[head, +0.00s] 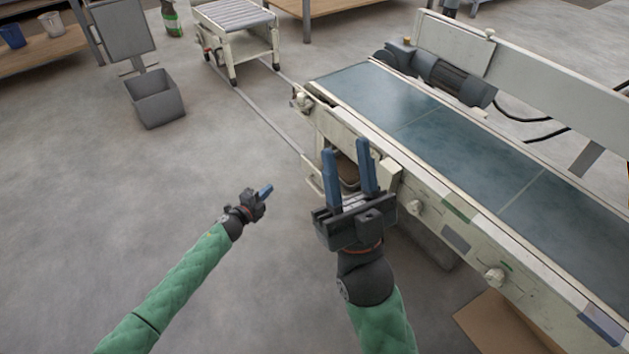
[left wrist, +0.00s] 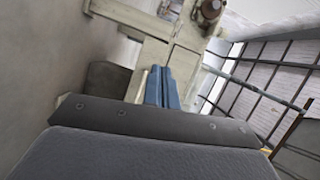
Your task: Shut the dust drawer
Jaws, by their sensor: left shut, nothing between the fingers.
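The dust drawer (head: 314,176) appears to be the cream box low on the near end of the conveyor machine. It looks pulled out, with a brownish inside showing between my right gripper's fingers. My right gripper (head: 346,147) is open in front of it in the head view and hides part of it; I cannot tell whether they touch. My left gripper (head: 266,189) is shut and empty, over the floor to the left of the drawer and apart from it. Its blue fingers also show together in the left wrist view (left wrist: 162,86), pointing towards the cream machine frame.
The conveyor belt (head: 430,125) runs above and right of the drawer, with knobs along its cream side rail. A cardboard box (head: 495,322) stands under it. A grey bin (head: 155,98) and a roller table (head: 235,18) stand further back.

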